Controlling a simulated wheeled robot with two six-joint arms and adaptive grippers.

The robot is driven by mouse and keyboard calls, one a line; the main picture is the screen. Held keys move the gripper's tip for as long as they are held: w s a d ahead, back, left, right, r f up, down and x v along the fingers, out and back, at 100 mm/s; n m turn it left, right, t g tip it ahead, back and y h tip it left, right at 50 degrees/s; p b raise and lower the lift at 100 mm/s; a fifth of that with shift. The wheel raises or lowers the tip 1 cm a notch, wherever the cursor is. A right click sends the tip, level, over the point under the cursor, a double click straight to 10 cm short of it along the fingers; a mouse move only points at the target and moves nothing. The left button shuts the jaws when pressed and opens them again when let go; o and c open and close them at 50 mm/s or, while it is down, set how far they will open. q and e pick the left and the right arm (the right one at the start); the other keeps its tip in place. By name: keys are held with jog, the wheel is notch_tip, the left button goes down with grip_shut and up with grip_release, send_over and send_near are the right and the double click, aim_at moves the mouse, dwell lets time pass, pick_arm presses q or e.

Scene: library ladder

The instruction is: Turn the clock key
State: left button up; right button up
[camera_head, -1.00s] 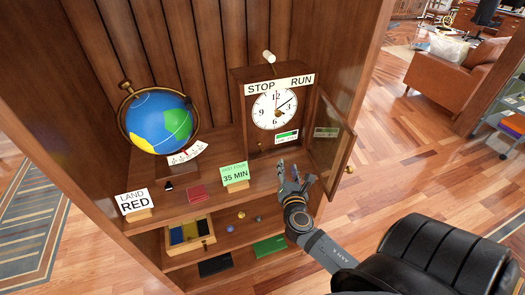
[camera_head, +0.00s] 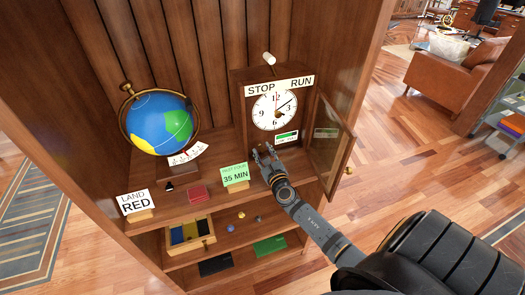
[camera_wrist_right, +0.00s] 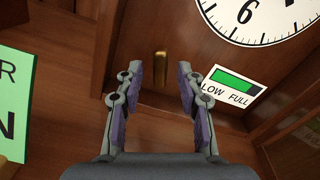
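The clock (camera_head: 275,107) stands in a wooden case on the upper shelf, its glass door (camera_head: 333,140) swung open to the right. In the right wrist view a small brass key (camera_wrist_right: 160,68) sticks out of the case front below the dial (camera_wrist_right: 262,14). My right gripper (camera_head: 264,150) is in front of the lower case. In the right wrist view its two fingers (camera_wrist_right: 160,88) are open, with the key showing between and beyond them, apart from both. In the head view the gripper hides the key. My left gripper is not in view.
A LOW/FULL gauge (camera_wrist_right: 233,86) sits right of the key. A green "35 MIN" card (camera_head: 235,175) stands left of my gripper. The open door bounds the right side.

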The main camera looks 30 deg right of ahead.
jog(key=shift+w+d, duration=0.1)
jog(key=shift+w, duration=0.3)
grip_shut()
jog(key=shift+m, duration=0.3)
